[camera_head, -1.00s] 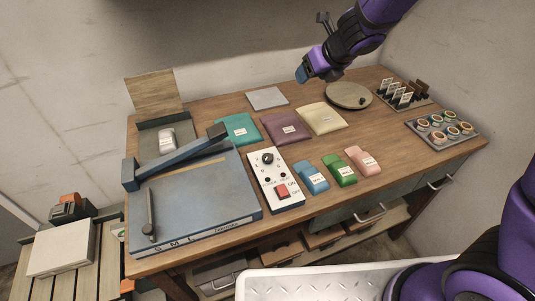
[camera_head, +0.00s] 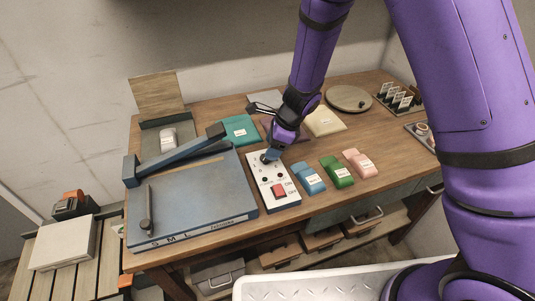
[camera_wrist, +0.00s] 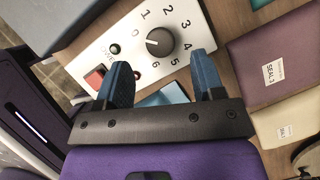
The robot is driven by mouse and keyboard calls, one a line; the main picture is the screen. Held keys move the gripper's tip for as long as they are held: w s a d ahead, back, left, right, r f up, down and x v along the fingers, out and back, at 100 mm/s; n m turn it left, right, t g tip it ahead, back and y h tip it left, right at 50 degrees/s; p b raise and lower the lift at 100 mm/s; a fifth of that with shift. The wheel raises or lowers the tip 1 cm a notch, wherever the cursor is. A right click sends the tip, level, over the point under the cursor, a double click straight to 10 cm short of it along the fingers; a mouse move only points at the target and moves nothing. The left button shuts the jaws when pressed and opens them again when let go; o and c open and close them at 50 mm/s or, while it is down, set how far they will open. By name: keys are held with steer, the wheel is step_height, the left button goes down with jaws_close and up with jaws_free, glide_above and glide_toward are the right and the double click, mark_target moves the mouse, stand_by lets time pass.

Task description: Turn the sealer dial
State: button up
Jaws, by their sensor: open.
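The sealer's white control panel (camera_head: 284,200) lies on the table beside the blue sealer bed (camera_head: 195,200). In the wrist view its dark round dial (camera_wrist: 159,42) sits among printed numbers, with a light pointer mark on it. My gripper (camera_head: 271,157) is over the dial end of the panel and hides most of the dial in the head view. In the wrist view the two blue fingertips (camera_wrist: 163,72) are open and empty, with the dial just beyond the gap between them. I cannot tell whether a finger touches the dial. A red switch (camera_head: 278,190) is on the panel's near end.
Blue, green and pink pouches (camera_head: 337,172) lie right of the panel. Teal, purple and cream packets (camera_head: 323,122) lie behind. The sealer's raised blue arm (camera_head: 180,157) is close on the left. A round wooden disc (camera_head: 349,98) is at the back right.

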steer(key=shift+x, duration=2.05)
steer(key=shift+w, duration=0.1)
steer(key=c, duration=0.9)
